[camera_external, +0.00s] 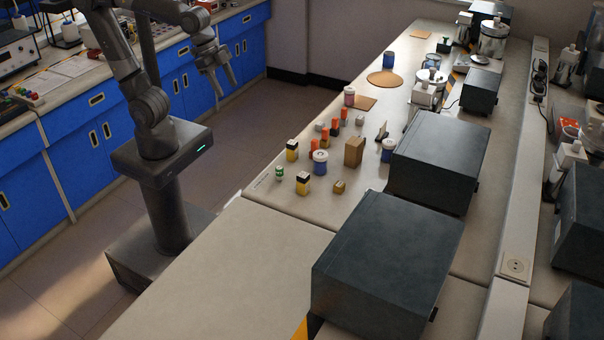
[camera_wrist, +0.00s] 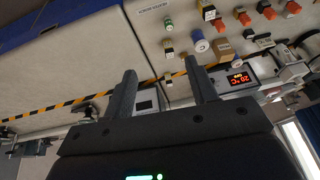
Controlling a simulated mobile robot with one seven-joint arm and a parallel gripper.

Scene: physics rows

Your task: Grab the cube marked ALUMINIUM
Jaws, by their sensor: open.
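Several small blocks and cubes stand on the light bench in the external view, among them a grey cube (camera_external: 319,126) and a brass-coloured cube (camera_external: 339,187). No marking on any cube is legible, so I cannot tell which one is marked ALUMINIUM. Some blocks are stacked, with orange or black pieces on top. My gripper (camera_external: 226,88) is raised left of the bench, over the aisle, apart from all the blocks. In the wrist view my gripper (camera_wrist: 160,68) has its two fingers spread with nothing held between them.
A brown wooden block (camera_external: 354,151) and a blue-and-white container (camera_external: 320,162) stand close to the cubes. Large dark boxes (camera_external: 388,262) (camera_external: 438,160) line the bench's right side. The bench's near left part (camera_external: 225,265) is clear. Blue cabinets (camera_external: 180,85) stand across the aisle.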

